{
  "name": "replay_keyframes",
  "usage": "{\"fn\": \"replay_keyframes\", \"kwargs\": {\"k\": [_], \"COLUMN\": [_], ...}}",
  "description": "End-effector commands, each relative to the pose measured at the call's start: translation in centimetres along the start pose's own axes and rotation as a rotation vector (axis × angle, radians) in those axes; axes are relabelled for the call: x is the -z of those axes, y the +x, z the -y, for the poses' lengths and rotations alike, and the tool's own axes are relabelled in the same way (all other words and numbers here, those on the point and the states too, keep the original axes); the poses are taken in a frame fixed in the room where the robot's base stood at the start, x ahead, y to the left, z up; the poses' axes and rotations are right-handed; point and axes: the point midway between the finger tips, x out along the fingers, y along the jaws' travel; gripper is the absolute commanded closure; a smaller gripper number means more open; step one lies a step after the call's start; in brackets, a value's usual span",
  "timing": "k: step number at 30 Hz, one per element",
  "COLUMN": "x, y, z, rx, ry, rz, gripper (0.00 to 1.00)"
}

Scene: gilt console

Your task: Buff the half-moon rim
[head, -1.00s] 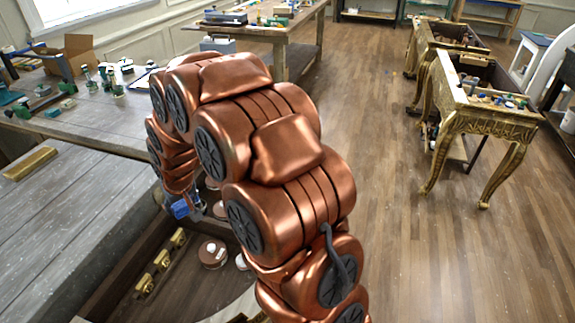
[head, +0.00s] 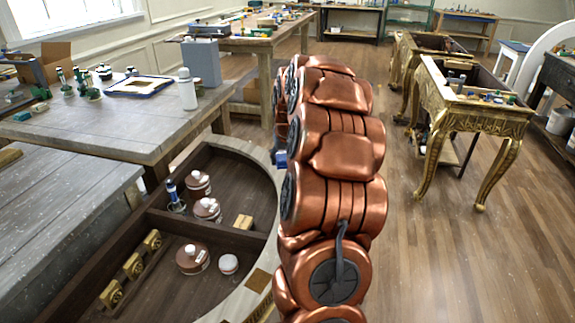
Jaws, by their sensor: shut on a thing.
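The half-moon console lies open below me, its pale curved rim (head: 237,298) sweeping around a dark wooden interior. My arm stands in front of the rim's right side and hides part of it. My gripper (head: 280,150) is almost wholly hidden behind my arm, near the rim's far right curve. A small blue thing (head: 281,159) shows at my arm's left edge and is held in the gripper. I cannot tell whether it touches the rim.
Inside the half-moon are lidded jars (head: 194,258), a blue-topped bottle (head: 175,196), a small tan block (head: 243,222) and gilt fittings (head: 133,266). A grey workbench (head: 130,130) stands behind. Gilt tables (head: 470,118) stand right, with clear floor before them.

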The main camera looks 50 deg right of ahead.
Motion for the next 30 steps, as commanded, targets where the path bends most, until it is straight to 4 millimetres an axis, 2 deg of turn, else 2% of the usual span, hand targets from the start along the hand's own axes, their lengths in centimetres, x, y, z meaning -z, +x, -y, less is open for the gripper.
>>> {"fn": "replay_keyframes", "kwargs": {"k": [4, 18, 30], "x": [-0.1, -1.1, -1.3], "y": [0.2, 2.9, 3.1], "z": [-1.1, -1.1, -1.1], "rx": [-0.007, -0.007, -0.007], "ry": [0.014, 0.015, 0.014], "rz": [0.0, -0.001, -0.001], "gripper": [0.75, 0.75, 0.75]}}
